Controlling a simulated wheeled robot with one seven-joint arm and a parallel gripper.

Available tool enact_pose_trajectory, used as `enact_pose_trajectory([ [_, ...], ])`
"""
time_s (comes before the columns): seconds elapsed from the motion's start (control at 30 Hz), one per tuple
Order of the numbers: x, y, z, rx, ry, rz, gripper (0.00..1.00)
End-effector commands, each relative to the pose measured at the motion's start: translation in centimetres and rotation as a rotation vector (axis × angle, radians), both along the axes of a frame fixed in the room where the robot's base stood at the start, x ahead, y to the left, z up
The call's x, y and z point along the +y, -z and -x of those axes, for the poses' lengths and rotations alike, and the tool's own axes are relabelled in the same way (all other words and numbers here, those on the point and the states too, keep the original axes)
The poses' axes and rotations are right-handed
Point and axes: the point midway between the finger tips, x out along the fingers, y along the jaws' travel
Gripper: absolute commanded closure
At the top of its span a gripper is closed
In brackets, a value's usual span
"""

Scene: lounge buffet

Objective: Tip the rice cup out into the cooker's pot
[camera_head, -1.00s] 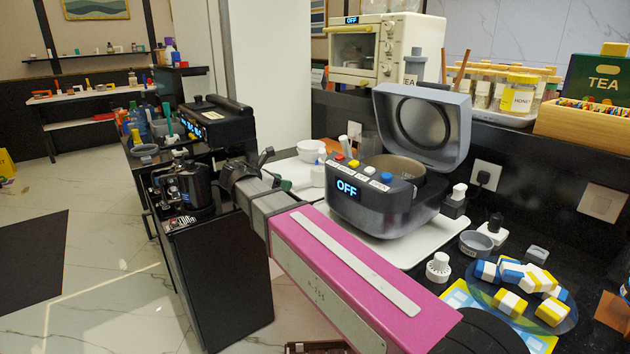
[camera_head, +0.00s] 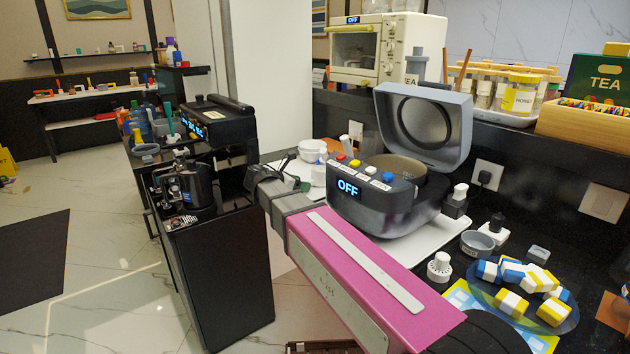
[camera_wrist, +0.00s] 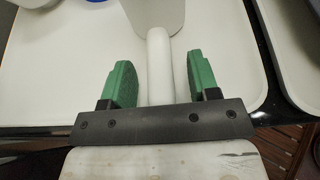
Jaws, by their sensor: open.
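The rice cooker (camera_head: 385,205) stands with its lid (camera_head: 425,118) up and its display reading OFF. Its pot opening (camera_head: 400,172) shows, but the inside is mostly hidden. A white bowl-like cup (camera_head: 312,150) stands left of it; I cannot tell whether it is the rice cup. My gripper (camera_head: 298,183) is left of the cooker, low by the white things. In the wrist view my open gripper (camera_wrist: 159,62) has its green fingers on either side of a white handle (camera_wrist: 160,78), with gaps on both sides. The handle joins a wider pale part (camera_wrist: 155,14), cut off above.
A white tray (camera_head: 425,247) lies under the cooker. A grey bowl (camera_head: 477,243), a white knob-like thing (camera_head: 439,267) and a plate of coloured blocks (camera_head: 525,285) are at the right. A black appliance (camera_head: 215,128) stands at the left. The raised lid rises behind the pot.

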Motion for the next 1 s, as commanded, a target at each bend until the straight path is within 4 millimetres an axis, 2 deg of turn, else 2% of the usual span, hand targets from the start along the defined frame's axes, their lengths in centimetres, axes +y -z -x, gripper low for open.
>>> enact_pose_trajectory([
  [0.07,0.0,0.0,0.0,0.0,0.0,0.0,0.45],
  [0.1,0.0,0.0,0.0,0.0,0.0,0.0,0.58],
  [0.2,0.0,0.0,0.0,0.0,0.0,0.0,0.86],
  [0.33,0.0,0.0,0.0,0.0,0.0,0.0,0.85],
  [0.37,0.0,0.0,0.0,0.0,0.0,0.0,0.94],
  [0.4,0.0,0.0,0.0,0.0,0.0,0.0,1.0],
  [0.67,0.0,-0.2,0.0,-0.001,0.0,0.001,1.0],
  [1.0,0.0,-1.7,0.0,0.0,0.001,0.001,1.0],
])
